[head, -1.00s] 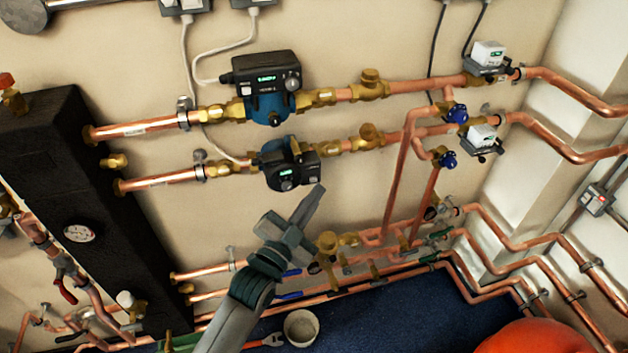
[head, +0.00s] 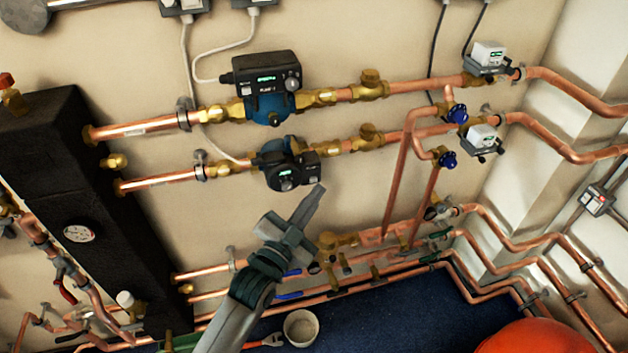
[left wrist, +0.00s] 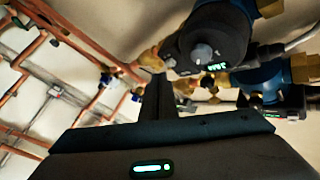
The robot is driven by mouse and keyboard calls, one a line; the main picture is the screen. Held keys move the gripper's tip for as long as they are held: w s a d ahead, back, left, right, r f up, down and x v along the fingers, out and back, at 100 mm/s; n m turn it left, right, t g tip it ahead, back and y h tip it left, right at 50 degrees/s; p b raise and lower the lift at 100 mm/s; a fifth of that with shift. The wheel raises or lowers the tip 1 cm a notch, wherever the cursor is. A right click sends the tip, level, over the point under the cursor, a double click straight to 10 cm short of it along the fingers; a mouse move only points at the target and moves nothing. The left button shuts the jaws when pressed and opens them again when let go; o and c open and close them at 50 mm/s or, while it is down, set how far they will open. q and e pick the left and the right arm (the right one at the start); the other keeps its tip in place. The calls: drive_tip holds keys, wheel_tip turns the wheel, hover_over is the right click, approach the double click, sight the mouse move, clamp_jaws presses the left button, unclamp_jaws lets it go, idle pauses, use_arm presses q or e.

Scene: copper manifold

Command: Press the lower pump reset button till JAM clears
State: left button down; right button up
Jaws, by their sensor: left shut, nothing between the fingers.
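The lower pump (head: 287,168) is a blue body with a black control head on the lower copper pipe in the head view. Its small green display is lit, but I cannot read it. In the left wrist view the pump's black head (left wrist: 207,35) shows close up, with a grey round knob and a lit green display. My left gripper (head: 314,195) is shut and empty, its tip just below and right of the pump head. Its fingers (left wrist: 158,97) also show in the left wrist view. I cannot tell whether the tip touches the pump. My right gripper is not in view.
The upper pump (head: 268,90) sits on the pipe above. Blue-handled valves (head: 452,113) and copper pipes lie to the right. Lower pipes run beneath my arm. A white cup (head: 301,327) and an orange rounded thing (head: 535,338) are at the bottom.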

use_arm(q)
drive_tip(key=shift+w+a, duration=0.3)
drive_tip(key=shift+w, duration=0.55)
idle(1.6)
drive_tip(key=shift+s+p, duration=0.15)
drive_tip(key=shift+p, duration=0.15)
drive_tip(key=shift+s+d+p, duration=0.3)
drive_tip(key=shift+s, duration=0.4)
drive_tip(key=shift+s+d+p, duration=0.25)
drive_tip(key=shift+s+p, duration=0.05)
drive_tip(key=shift+s, duration=0.5)
drive_tip(key=shift+s+d+p, duration=0.25)
drive_tip(key=shift+s+p, duration=0.1)
drive_tip(key=shift+s, duration=0.45)
drive_tip(key=shift+s+d+p, duration=0.25)
drive_tip(key=shift+s+p, duration=0.05)
drive_tip(key=shift+s, duration=0.5)
drive_tip(key=shift+f, duration=0.1)
